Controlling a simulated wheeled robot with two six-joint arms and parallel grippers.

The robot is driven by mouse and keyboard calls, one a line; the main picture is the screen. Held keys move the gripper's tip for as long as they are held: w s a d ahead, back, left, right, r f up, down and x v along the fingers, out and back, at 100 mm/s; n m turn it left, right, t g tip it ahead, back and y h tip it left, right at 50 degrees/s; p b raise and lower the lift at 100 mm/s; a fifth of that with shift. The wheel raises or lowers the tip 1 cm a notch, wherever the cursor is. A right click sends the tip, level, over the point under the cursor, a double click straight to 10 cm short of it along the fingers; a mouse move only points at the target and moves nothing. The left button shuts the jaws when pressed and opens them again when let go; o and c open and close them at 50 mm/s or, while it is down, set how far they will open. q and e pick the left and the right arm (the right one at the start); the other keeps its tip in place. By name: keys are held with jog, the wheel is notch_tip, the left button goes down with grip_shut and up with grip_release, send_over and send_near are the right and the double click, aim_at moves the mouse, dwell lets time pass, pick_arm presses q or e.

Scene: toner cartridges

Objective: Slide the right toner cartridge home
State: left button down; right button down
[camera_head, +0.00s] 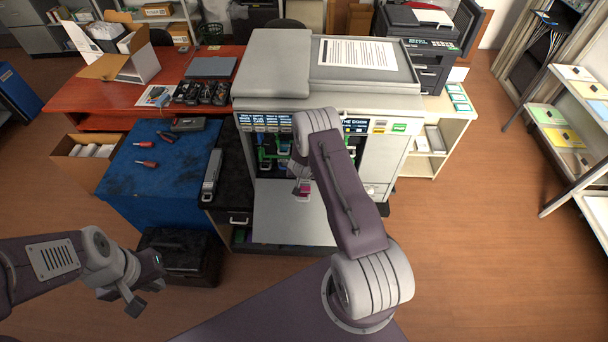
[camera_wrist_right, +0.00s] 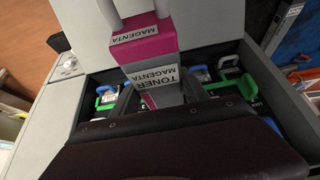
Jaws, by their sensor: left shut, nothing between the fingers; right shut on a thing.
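The magenta toner cartridge (camera_head: 303,187) is at the front of the printer's open toner bay, with its grey handle towards me. In the right wrist view the cartridge (camera_wrist_right: 147,45) shows magenta and grey, with labels reading MAGENTA and TONER MAGENTA upside down. My right gripper (camera_head: 299,172) is shut on it; its fingertips are mostly hidden behind dark arm parts. How deep the cartridge sits in its slot cannot be told. My left gripper (camera_head: 146,291) is shut and empty, low at the left, away from the printer.
The printer (camera_head: 270,85) has its front door (camera_head: 290,222) folded down. Neighbouring cartridges with green handles (camera_head: 265,164) and a blue handle (camera_wrist_right: 106,95) are in the bay. A blue-topped table (camera_head: 165,185) with screwdrivers stands left.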

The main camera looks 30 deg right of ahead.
aim_at(303, 183)
jog(key=shift+c, duration=2.4)
grip_release()
jog(key=shift+s, duration=0.1)
jog(key=shift+s+a+f+b, duration=0.3)
jog(key=shift+s+b, duration=0.15)
jog(key=shift+b, duration=0.25)
jog(key=shift+s+a+b, duration=0.2)
jog(key=shift+s+b, duration=0.15)
jog(key=shift+s+a+r+b, duration=0.15)
jog(key=shift+s+a, duration=0.15)
jog(key=shift+s, duration=0.1)
jog(key=shift+s+a+r+b, duration=0.15)
jog(key=shift+s+a, duration=0.1)
jog(key=shift+s, duration=0.15)
